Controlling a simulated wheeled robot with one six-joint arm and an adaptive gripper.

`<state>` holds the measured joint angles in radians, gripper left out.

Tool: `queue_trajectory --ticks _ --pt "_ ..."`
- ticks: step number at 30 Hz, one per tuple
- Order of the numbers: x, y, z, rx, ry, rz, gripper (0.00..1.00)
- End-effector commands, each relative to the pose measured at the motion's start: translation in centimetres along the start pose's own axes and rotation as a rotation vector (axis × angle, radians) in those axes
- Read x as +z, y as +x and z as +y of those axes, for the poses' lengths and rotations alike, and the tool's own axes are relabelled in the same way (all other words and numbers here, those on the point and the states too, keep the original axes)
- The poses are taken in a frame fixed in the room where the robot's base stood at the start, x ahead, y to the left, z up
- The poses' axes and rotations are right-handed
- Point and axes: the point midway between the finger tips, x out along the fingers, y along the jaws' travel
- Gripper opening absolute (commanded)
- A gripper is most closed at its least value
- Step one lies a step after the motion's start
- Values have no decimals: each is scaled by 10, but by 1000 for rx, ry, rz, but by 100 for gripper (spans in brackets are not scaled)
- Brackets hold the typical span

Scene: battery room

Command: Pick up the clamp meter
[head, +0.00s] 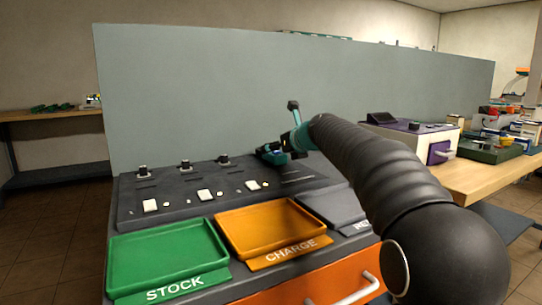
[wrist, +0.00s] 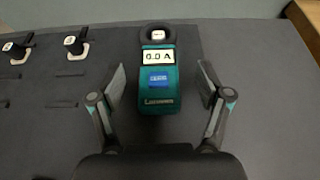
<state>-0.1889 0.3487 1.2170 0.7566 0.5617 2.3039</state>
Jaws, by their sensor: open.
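The clamp meter (wrist: 158,102) is teal and black with a white display reading "0.0 A", a blue patch and a dark ring-shaped jaw at its far end. In the wrist view it lies on the dark panel, centred between the spread fingers of my gripper (wrist: 160,105). The fingers are open, with a gap on each side of the meter. In the head view my gripper (head: 288,145) is over the back right of the sloped dark bench. The meter is hard to tell from the gripper there.
A green STOCK tray (head: 117,262) and an orange CHARGE tray (head: 224,232) sit in front, with a grey tray (head: 325,207) partly behind my arm. Switches (head: 185,164) line the dark panel to the left. A grey partition (head: 200,95) stands behind. A side table (head: 485,182) holds boxes.

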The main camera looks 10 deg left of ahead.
Motion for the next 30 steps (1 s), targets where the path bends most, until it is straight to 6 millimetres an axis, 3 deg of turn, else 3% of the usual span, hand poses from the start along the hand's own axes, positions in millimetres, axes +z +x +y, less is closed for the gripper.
queue_trajectory --ticks 5,15,24,26,30 --pt "-1 10 0 0 0 0 77" --pt "-3 51 2 -1 -1 0 77" --pt "-3 55 1 -2 0 -1 77" --pt "-3 55 1 -2 0 -1 67" --pt "-3 55 1 -2 0 -1 32"
